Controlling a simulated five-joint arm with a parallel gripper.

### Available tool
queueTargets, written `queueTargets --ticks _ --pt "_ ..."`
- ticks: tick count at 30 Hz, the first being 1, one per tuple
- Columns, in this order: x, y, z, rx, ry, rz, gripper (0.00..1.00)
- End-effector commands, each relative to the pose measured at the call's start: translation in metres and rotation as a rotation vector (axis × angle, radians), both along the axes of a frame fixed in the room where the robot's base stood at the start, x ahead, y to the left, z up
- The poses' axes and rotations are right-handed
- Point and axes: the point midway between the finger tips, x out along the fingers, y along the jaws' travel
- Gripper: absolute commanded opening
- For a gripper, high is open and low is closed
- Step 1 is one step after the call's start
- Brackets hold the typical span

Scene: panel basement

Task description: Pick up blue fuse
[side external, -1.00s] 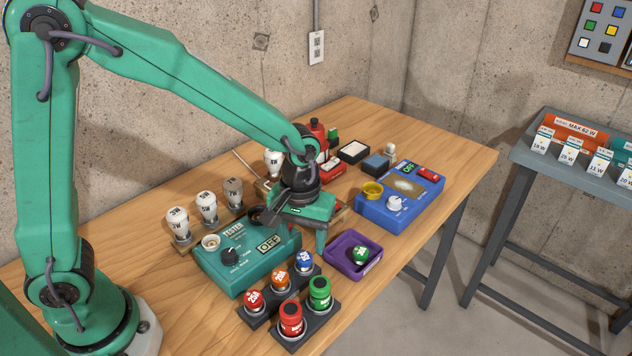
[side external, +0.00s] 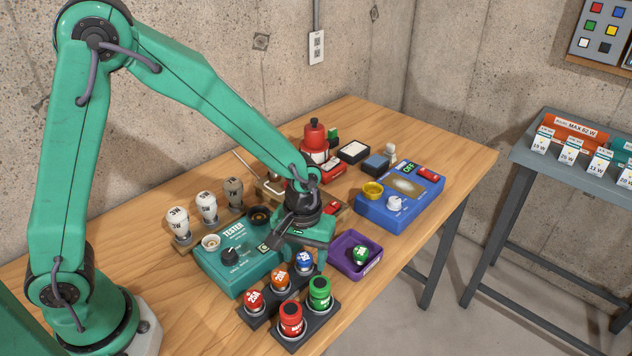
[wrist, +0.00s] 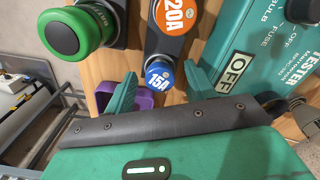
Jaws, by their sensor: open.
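The blue fuse (side external: 305,262), marked 15A, stands upright in a dark fuse holder (side external: 262,315) beside an orange fuse (side external: 279,280) and a red fuse (side external: 254,301). My gripper (side external: 297,252) is above and just behind the blue fuse in the side view, jaws apart and empty. In the wrist view, the blue fuse (wrist: 160,76) shows between the two green fingers of my gripper (wrist: 160,84), with a gap on each side.
The teal tester (side external: 240,268), reading OFF, is close on the left. A purple tray (side external: 345,262) with a green fuse (side external: 360,255) is on the right. A blue device (side external: 415,210) is behind right.

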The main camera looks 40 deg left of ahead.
Motion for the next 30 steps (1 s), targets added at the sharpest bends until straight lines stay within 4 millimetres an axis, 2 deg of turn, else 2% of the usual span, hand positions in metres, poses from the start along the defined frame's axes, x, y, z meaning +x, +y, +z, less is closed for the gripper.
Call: queueTargets --ticks 11,18,30 --pt "-0.0001 0.0000 0.0002 0.000 0.000 0.000 0.53" --pt "-0.0001 0.0000 0.0003 0.000 0.000 0.000 0.07" --pt "0.0003 -0.0002 0.0033 0.000 -0.001 0.000 0.07"
